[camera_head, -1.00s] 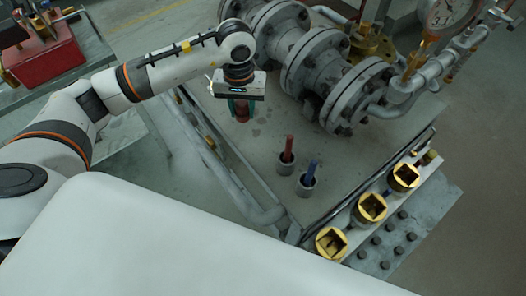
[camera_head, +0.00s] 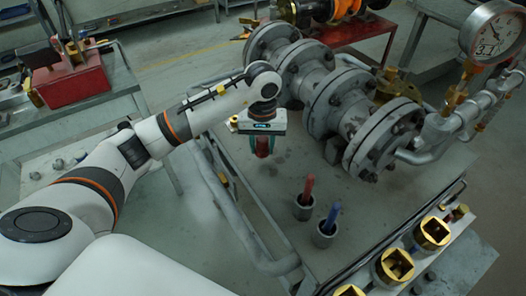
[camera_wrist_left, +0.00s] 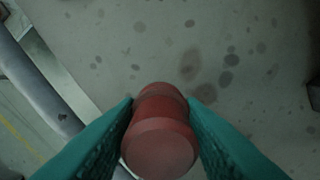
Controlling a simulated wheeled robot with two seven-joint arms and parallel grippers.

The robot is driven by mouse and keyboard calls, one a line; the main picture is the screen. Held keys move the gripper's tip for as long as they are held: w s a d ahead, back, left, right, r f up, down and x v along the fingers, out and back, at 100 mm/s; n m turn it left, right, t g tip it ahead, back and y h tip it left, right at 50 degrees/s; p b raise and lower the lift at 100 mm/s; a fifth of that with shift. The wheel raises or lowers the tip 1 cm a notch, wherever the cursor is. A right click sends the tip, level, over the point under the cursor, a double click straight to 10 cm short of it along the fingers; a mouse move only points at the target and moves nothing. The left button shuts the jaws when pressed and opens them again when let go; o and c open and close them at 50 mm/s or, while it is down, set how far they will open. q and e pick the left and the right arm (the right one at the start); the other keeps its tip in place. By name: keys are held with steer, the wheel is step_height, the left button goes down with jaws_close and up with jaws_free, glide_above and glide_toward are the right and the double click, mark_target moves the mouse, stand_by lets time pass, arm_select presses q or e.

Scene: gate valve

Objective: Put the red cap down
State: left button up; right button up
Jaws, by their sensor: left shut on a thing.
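My left gripper (camera_head: 262,146) is shut on the red cap (camera_wrist_left: 160,131), with its teal fingers on either side of it. In the left wrist view the cap is a short, dull red cylinder seen from above, over the grey stained table top (camera_wrist_left: 200,50). In the head view the fingers point down over the left part of the table top, left of the flanged valve pipe (camera_head: 340,95). I cannot tell whether the cap touches the table. My right gripper is not in view.
Two small cups hold a red-handled tool (camera_head: 309,188) and a blue-handled tool (camera_head: 331,217) right of the gripper. Brass sockets (camera_head: 395,266) line the table's front edge. A grey tube rail (camera_head: 240,220) runs along the left edge. A pressure gauge (camera_head: 490,32) stands at right.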

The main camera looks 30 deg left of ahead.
mark_target(262, 152)
arm_select(q)
step_height(262, 152, down, 3)
steer(key=shift+r, duration=0.1)
steer(key=o, duration=1)
steer(key=shift+r, duration=0.25)
step_height(262, 152, up, 12)
steer(key=shift+f+b, duration=0.25)
steer(key=shift+b, duration=0.1)
